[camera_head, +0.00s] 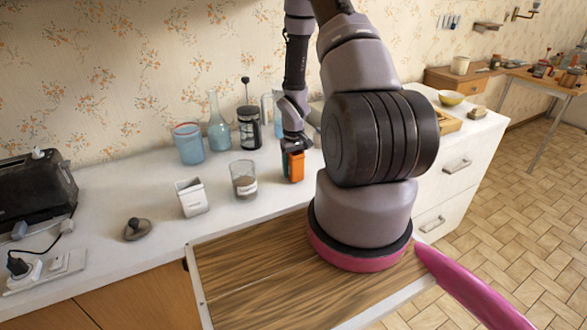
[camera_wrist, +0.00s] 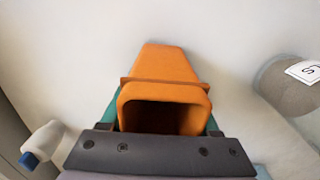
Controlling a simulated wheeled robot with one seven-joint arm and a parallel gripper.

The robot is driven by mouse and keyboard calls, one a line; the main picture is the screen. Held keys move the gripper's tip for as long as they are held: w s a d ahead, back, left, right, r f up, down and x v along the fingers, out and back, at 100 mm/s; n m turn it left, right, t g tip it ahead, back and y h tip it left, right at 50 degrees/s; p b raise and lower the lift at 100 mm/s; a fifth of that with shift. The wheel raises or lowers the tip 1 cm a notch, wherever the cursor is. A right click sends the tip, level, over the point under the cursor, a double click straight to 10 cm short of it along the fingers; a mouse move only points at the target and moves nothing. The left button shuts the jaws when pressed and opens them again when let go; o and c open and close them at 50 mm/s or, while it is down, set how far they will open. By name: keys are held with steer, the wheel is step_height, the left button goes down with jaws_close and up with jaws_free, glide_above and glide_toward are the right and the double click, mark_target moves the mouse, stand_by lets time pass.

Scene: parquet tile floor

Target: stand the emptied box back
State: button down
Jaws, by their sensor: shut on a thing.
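The orange box (camera_head: 296,168) is upright over the white counter, its open mouth facing up. I cannot tell whether its base touches the counter. My gripper (camera_head: 291,155) is shut on it from above, with teal fingers at its sides. In the wrist view the box (camera_wrist: 165,65) sits between the fingers of my gripper (camera_wrist: 162,112). Its mouth faces the camera and the visible inside looks empty. A glass jar (camera_head: 244,182) with brown contents and a white label stands just left of the box.
A white container (camera_head: 192,198), a dark lid (camera_head: 136,229), a blue glass (camera_head: 189,144), a flask (camera_head: 218,132) and a French press (camera_head: 249,128) stand on the counter (camera_head: 110,199). A toaster (camera_head: 34,192) is far left. Counter between lid and white container is clear.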

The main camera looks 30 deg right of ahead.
steer(key=shift+f, duration=0.4)
steer(key=shift+c, duration=0.2)
jaws_free()
steer(key=shift+r, duration=1.5)
steer(key=shift+r, duration=0.1)
step_height(320, 180, up, 8)
steer(key=shift+r, duration=0.15)
stand_by(0.4)
